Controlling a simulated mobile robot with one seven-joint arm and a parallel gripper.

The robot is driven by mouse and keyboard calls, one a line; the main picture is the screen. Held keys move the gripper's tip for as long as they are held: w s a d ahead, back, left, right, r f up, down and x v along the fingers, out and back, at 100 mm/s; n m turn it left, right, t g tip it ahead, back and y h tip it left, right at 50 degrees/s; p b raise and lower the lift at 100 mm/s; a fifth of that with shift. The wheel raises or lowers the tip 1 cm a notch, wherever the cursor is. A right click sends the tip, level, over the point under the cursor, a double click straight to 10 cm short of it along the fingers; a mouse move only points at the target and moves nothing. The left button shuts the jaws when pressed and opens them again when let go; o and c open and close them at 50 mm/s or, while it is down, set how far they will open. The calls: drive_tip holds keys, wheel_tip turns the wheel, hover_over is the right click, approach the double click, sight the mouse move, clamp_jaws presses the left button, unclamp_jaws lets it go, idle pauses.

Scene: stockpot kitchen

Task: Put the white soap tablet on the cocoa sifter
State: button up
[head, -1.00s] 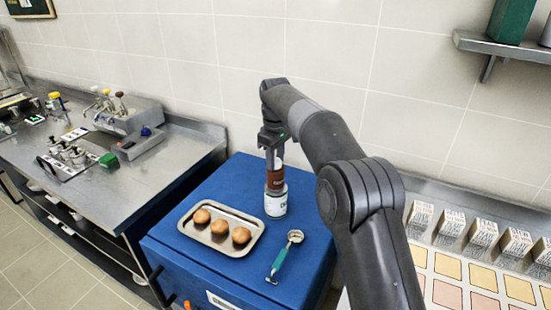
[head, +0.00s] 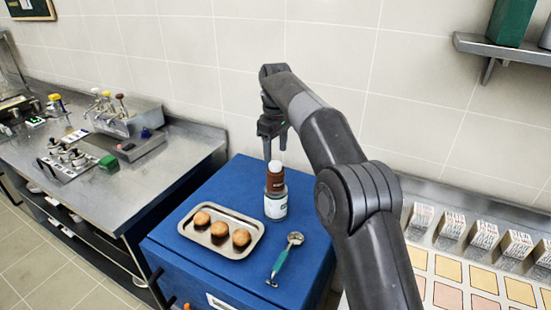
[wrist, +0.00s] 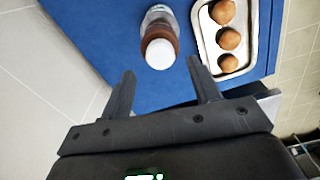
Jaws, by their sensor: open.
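A white round piece, seemingly the soap tablet (head: 275,166), lies on top of the brown cocoa sifter (head: 275,182). In the wrist view the white tablet (wrist: 160,54) shows as a pale disc with the brown sifter (wrist: 158,32) around its far edge. The sifter appears to stand on or against a clear labelled jar (head: 275,207); I cannot tell which. My gripper (head: 275,151) is open and empty just above the tablet, apart from it. In the wrist view my gripper (wrist: 161,67) has its fingers spread to either side of the disc.
A metal tray (head: 205,240) with three brown round buns stands left of the jar on the blue cabinet top (head: 170,245). A green-handled scoop (head: 281,262) lies in front. A steel counter (head: 60,180) with equipment is at left; small boxes (head: 451,224) stand at right.

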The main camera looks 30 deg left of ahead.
sight(276, 163)
drive_tip(key=shift+r, duration=1.55)
drive_tip(key=shift+d+r, duration=0.15)
drive_tip(key=s+d+r+m+t, duration=0.15)
drive_tip(key=d+r, duration=0.25)
drive_tip(key=d, duration=0.5)
drive_tip(key=s+d+r+m, duration=0.3)
drive_tip(key=d+r, duration=0.1)
drive_tip(key=d, duration=0.6)
drive_tip(key=s+d+r+m+t, duration=0.1)
drive_tip(key=s+d+r+m, duration=0.2)
drive_tip(key=d, duration=0.6)
drive_tip(key=s+d+f+m+t, duration=0.2)
drive_tip(key=s+d+m, duration=0.2)
drive_tip(key=s+d, duration=0.75)
drive_tip(key=s+d+f+m+t, duration=0.1)
drive_tip(key=s+d+f+m, duration=0.3)
drive_tip(key=s+d+f, duration=0.5)
drive_tip(key=shift+s+d+f+m, duration=0.2)
drive_tip(key=shift+s+f+m, duration=0.15)
drive_tip(key=shift+s+f, duration=0.6)
